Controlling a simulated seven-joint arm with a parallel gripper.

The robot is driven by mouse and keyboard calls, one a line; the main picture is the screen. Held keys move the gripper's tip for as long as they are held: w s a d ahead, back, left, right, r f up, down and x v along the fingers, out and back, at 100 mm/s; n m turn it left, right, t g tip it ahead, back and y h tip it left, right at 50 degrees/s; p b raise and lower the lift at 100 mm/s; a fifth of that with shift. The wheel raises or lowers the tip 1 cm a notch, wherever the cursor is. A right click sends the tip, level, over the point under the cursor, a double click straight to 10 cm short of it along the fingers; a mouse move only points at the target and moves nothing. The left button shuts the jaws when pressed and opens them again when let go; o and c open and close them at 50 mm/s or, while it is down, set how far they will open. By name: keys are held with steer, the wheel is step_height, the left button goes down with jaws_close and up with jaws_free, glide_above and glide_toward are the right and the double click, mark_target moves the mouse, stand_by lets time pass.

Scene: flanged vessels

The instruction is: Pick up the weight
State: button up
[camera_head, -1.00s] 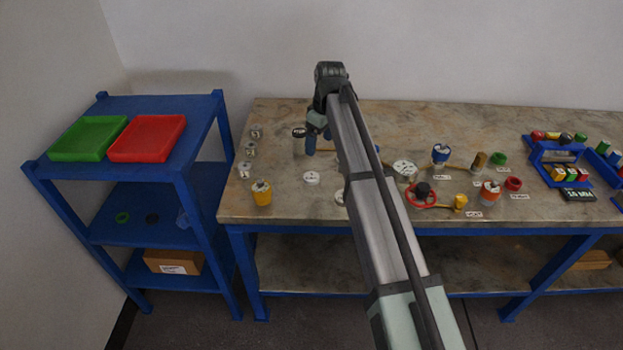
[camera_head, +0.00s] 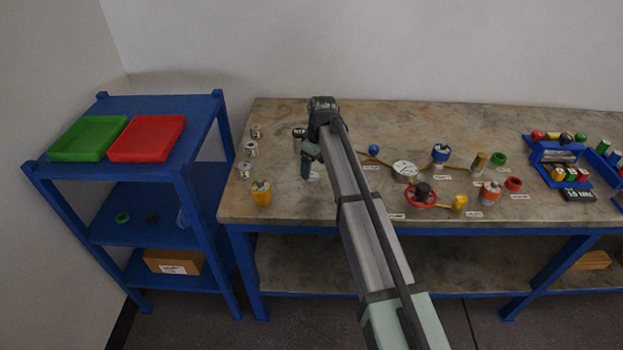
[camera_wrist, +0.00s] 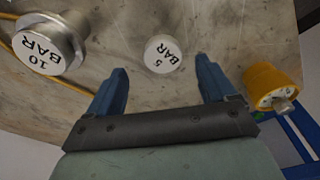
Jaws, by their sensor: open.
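A small round weight with a white top marked "5 BAR" (camera_wrist: 163,54) sits on the stone-topped bench. In the head view only a sliver of it (camera_head: 315,175) shows beside my gripper. A larger metal weight marked "10 BAR" (camera_wrist: 48,50) is at the upper left in the wrist view; my arm hides it in the head view. My gripper (camera_wrist: 161,68) is open and empty, with blue fingers. It points down over the bench (camera_head: 306,176), and the 5 BAR weight appears in the gap between its fingertips, with no contact visible.
A yellow pot (camera_wrist: 272,86) stands near the right finger in the wrist view, and front left on the bench (camera_head: 261,193). Several small metal pieces (camera_head: 251,149) line the left edge. Valves and a gauge (camera_head: 404,168) stand to the right. A blue shelf (camera_head: 165,105) holds two trays.

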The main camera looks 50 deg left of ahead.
mark_target(312, 177)
steer(key=shift+s+a+f, duration=0.15)
steer(key=shift+f, duration=0.8)
steer(key=shift+s+a+f, duration=0.1)
steer(key=shift+f, duration=0.85)
steer(key=shift+c, duration=0.4)
steer(key=c, duration=1.1)
steer(key=shift+r, duration=0.1)
